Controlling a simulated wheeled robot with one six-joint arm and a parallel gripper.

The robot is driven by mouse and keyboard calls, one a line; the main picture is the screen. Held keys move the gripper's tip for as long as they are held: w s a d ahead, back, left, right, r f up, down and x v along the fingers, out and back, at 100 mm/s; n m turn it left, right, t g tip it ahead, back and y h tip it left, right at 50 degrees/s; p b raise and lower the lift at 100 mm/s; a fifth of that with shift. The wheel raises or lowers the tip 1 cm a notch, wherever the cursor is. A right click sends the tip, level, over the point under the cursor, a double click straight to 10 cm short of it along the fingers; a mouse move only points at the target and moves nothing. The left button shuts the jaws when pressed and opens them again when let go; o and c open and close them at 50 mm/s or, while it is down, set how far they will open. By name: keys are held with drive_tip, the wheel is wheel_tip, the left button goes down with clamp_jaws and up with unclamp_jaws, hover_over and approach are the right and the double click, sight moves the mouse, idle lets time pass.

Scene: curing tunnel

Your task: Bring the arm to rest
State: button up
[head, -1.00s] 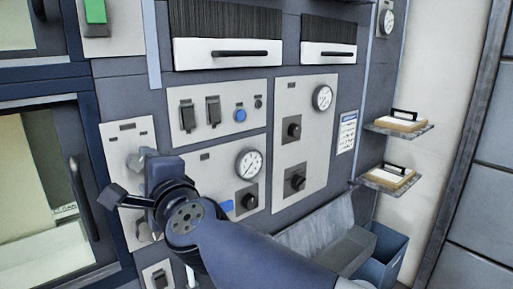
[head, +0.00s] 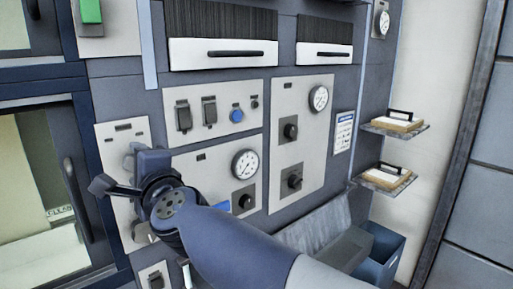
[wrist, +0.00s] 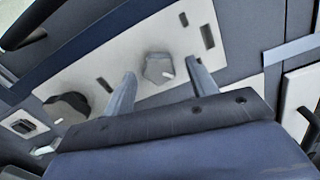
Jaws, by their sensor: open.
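My gripper (wrist: 160,84) is open and empty in the wrist view. Its two fingers stand apart in front of a pale control panel (wrist: 178,28). A grey knob (wrist: 158,68) shows between the fingers, and I see no grip on it. A black knob (wrist: 68,108) is left of the fingers. In the head view, my arm reaches in from the lower right to the narrow left panel (head: 112,150). My wrist covers part of that panel, and the fingers are mostly hidden there.
A window door with a dark handle (head: 77,199) is left of my wrist. A panel with a gauge (head: 245,164) and one with switches (head: 210,110) are to the right. Two small shelves (head: 388,179) with clipboards and a blue bin (head: 383,255) stand farther right.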

drive_tip(key=p+v, duration=0.2)
drive_tip(key=v, duration=0.8)
drive_tip(key=w+a+n+p, duration=0.1)
drive_tip(key=w+a+n, duration=0.6)
drive_tip(key=n, duration=1.1)
drive_tip(key=shift+w+r, duration=0.2)
drive_tip(key=shift+w, duration=0.35)
drive_tip(key=shift+a, duration=0.1)
